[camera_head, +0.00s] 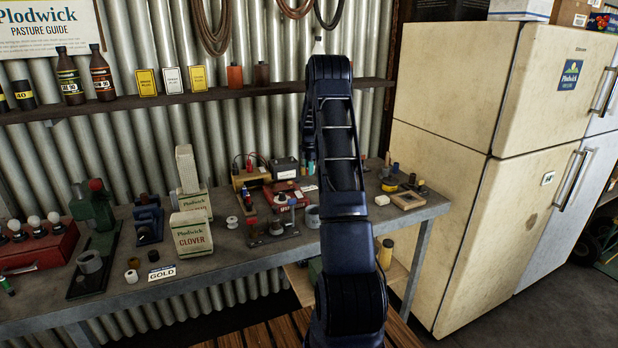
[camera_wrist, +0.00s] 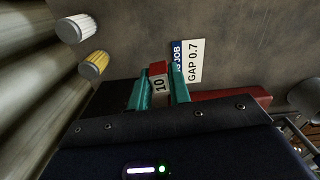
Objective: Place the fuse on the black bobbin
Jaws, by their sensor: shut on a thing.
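My gripper (camera_wrist: 160,82) shows in the wrist view with its two teal fingers shut on a small block with a red top and a white face marked "10" (camera_wrist: 159,85), which I take for the fuse. The block sits upright between the fingertips, above the grey bench top. In the head view my arm hides the gripper and the fuse. I cannot surely pick out the black bobbin; a small dark cylinder (camera_head: 134,263) stands on the bench near the GOLD card, too small to identify.
A "GAP 0.7" card (camera_wrist: 193,60) lies beside the fingers. A white cylinder (camera_wrist: 76,28) and a yellow one (camera_wrist: 94,65) are to the left. A fridge (camera_head: 470,150) stands right.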

